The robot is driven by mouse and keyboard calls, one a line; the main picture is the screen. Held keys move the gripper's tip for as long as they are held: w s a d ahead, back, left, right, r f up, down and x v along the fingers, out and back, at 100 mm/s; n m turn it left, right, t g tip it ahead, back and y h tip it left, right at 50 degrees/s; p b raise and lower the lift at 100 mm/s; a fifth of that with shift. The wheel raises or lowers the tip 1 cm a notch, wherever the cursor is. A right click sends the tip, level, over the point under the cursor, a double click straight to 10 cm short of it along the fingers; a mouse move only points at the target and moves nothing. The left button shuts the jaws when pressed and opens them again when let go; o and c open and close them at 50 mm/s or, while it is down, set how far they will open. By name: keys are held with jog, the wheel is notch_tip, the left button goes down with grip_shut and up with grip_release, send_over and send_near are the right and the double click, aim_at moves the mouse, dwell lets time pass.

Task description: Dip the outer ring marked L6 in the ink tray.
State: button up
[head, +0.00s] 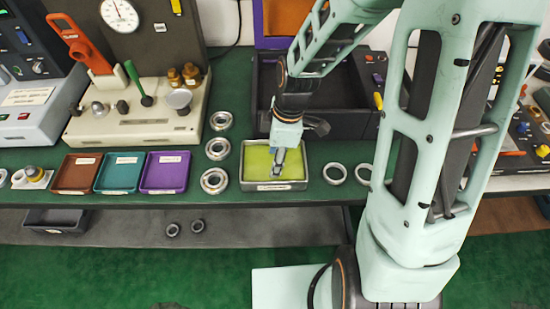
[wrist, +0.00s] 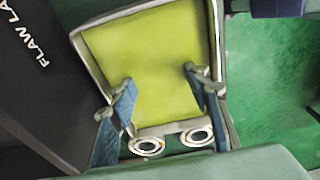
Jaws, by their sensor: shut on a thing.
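The ink tray (head: 300,184) is a grey, rectangular tray on the green bench, filled with yellow-green ink (head: 292,166). It also fills the middle of the wrist view (wrist: 226,60). My gripper (head: 279,167) points down over the ink, its fingertips low and inside the tray's outline. In the wrist view my gripper (wrist: 158,76) shows two fingers apart with yellow-green ink behind them. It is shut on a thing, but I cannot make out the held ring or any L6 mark. I cannot tell whether the fingertips touch the ink.
Several bearing rings (head: 214,181) stand in a column left of the tray. Two thin rings (head: 335,173) (head: 363,174) lie to its right, near my arm. Purple (head: 172,173), teal (head: 119,174) and brown (head: 77,174) trays sit further left. A dark case (head: 345,110) stands behind the ink tray.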

jog(key=shift+r+p, duration=3.2)
jog(key=shift+r, duration=0.8)
